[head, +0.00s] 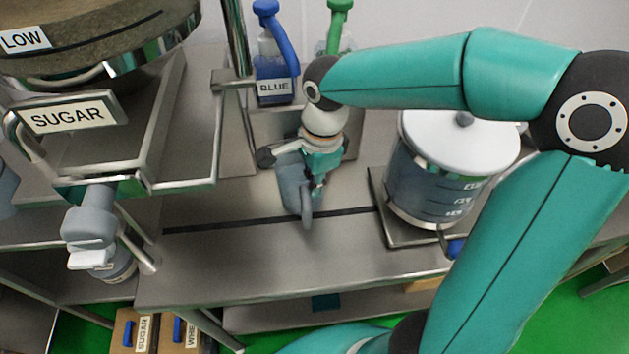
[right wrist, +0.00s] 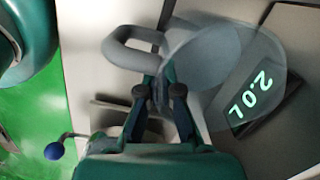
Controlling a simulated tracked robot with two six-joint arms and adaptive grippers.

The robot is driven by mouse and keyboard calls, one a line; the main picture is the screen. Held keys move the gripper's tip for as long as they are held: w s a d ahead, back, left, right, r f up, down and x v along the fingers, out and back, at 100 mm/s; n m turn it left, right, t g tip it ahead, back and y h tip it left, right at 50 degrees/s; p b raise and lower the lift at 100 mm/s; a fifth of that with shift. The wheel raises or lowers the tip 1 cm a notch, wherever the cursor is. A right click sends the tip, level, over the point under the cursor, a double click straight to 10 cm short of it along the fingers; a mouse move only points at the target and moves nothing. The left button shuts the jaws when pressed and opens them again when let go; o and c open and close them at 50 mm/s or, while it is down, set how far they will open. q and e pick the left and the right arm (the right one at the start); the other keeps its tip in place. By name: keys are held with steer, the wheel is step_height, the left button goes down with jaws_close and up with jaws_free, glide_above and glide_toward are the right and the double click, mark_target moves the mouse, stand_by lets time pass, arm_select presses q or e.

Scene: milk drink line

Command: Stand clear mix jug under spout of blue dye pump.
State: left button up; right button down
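The clear mix jug (head: 291,188) is a grey see-through vessel with a looped handle, in front of the blue dye pump (head: 272,75) and towards me. My right gripper (head: 314,182) is at the jug's handle, its fingers closed in on it. In the right wrist view the two fingertips (right wrist: 160,92) sit on either side of the handle (right wrist: 130,45), and the jug's round body (right wrist: 205,65) is beyond. I cannot tell whether the jug touches the bench. The blue pump's curved spout points down towards the bench. My left gripper is not in view.
A green pump (head: 338,28) stands right of the blue one, partly behind my right arm. A lidded steel-and-glass tank (head: 450,170) stands on the right. The sugar hopper frame (head: 75,115) is on the left. The bench front (head: 270,255) is clear.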

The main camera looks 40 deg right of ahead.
steer(key=c, duration=1.3)
jaws_free()
steer(key=r, duration=0.8)
steer(key=d+r+p, duration=0.1)
steer(key=r, duration=0.3)
steer(key=shift+s+d, duration=0.1)
steer(key=shift+s, duration=0.1)
